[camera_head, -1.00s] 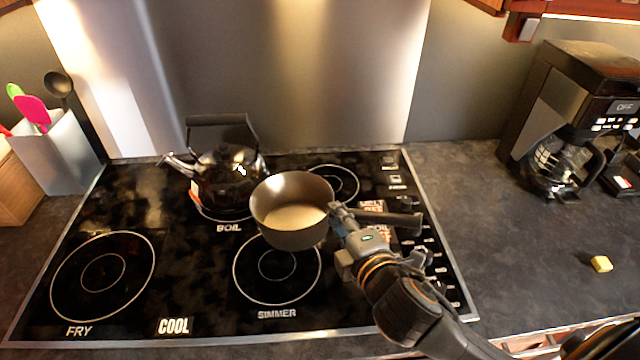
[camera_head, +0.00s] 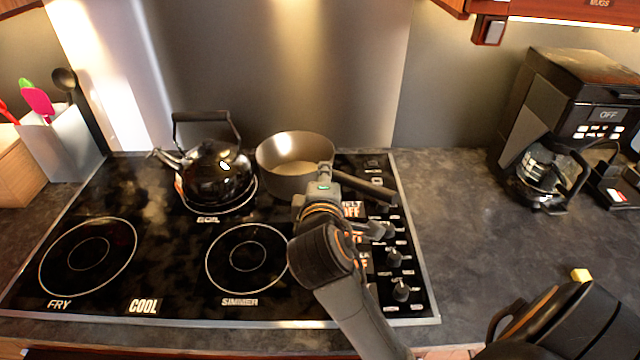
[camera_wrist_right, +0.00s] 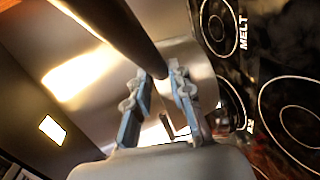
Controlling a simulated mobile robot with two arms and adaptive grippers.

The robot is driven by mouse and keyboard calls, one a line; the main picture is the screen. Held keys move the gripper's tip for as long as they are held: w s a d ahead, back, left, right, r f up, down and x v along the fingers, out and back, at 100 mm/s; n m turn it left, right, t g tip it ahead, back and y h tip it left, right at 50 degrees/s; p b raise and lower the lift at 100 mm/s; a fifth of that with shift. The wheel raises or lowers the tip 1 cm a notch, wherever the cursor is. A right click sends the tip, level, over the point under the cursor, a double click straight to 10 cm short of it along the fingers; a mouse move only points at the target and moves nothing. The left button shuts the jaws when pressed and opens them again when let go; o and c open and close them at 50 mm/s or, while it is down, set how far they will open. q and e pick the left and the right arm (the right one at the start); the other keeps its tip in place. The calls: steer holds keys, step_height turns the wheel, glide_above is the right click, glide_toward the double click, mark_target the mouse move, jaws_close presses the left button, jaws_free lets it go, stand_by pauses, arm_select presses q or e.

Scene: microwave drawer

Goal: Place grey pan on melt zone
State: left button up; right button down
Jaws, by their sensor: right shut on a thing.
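The grey pan (camera_head: 295,168) is upright over the back right of the cooktop, right of the kettle. I cannot tell from the head view whether it touches the glass. My right gripper (camera_head: 326,178) is shut on its dark handle (camera_head: 370,188), which points right; the handle also passes between the fingers in the right wrist view (camera_wrist_right: 128,32). The melt burner at the back right is hidden by the pan in the head view; a burner ring (camera_wrist_right: 218,25) beside the MELT label shows in the wrist view. My left gripper is not in view.
A black kettle (camera_head: 215,172) stands on the boil burner, close left of the pan. The simmer burner (camera_head: 245,258) and fry burner (camera_head: 88,257) are bare. Knobs (camera_head: 396,257) line the cooktop's right side.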

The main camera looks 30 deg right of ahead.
steer(key=w+d+f, duration=0.3)
steer(key=f, duration=0.1)
steer(key=w+d+f+p, duration=0.1)
steer(key=w+d+f, duration=0.2)
steer(key=f, duration=0.1)
steer(key=w+d+f+p, duration=0.1)
steer(key=w+d+f, duration=0.2)
steer(key=f, duration=0.1)
steer(key=shift+w+f, duration=0.15)
steer(key=shift+w, duration=0.05)
steer(key=shift+f, duration=0.1)
steer(key=c, duration=1.2)
jaws_free()
steer(key=shift+f, duration=0.1)
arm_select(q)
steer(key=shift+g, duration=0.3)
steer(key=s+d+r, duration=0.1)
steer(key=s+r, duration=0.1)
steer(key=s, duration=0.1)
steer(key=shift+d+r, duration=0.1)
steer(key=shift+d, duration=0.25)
arm_select(e)
steer(key=shift+o, duration=0.2)
steer(key=shift+s, duration=0.15)
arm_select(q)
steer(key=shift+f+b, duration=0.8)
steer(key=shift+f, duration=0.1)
arm_select(e)
steer(key=v, duration=1.2)
